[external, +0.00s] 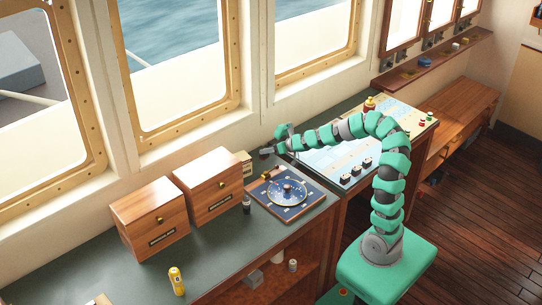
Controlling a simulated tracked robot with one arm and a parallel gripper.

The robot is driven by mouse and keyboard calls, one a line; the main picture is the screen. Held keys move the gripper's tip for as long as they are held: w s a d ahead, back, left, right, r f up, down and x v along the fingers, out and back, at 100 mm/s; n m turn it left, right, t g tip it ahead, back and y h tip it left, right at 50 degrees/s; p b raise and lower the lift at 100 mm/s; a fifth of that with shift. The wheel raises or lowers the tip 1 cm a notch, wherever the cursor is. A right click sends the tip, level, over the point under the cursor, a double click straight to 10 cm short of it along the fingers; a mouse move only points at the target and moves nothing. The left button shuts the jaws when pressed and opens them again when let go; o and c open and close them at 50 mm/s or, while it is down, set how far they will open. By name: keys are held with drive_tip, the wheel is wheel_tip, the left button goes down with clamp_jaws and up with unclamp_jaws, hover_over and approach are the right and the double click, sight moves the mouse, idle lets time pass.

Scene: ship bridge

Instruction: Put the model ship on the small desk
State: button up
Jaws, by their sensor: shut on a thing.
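My green and grey arm arches from its green base at the lower right over the chart table to the back counter. My gripper (268,151) is at the far end, low over the counter near the window wall. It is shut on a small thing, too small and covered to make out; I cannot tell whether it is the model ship. No model ship shows clearly elsewhere. A low wooden desk or bench (463,105) stands at the right along the wall; I cannot tell if it is the small desk.
Two wooden boxes (152,218) (209,184) stand left of a blue board with a round dial (287,191). A dark bottle (246,204) and a yellow bottle (177,281) stand on the green-grey counter (235,249). The chart table (402,119) carries small items.

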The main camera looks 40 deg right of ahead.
drive_tip(key=shift+f+b, duration=0.4)
drive_tip(key=shift+f, duration=1.55)
drive_tip(key=shift+f, duration=0.1)
drive_tip(key=o, duration=1.1)
drive_tip(key=shift+c, duration=0.2)
drive_tip(key=p+v, duration=0.1)
drive_tip(key=v, duration=1.2)
drive_tip(key=shift+d+r, duration=0.3)
drive_tip(key=shift+d, duration=0.2)
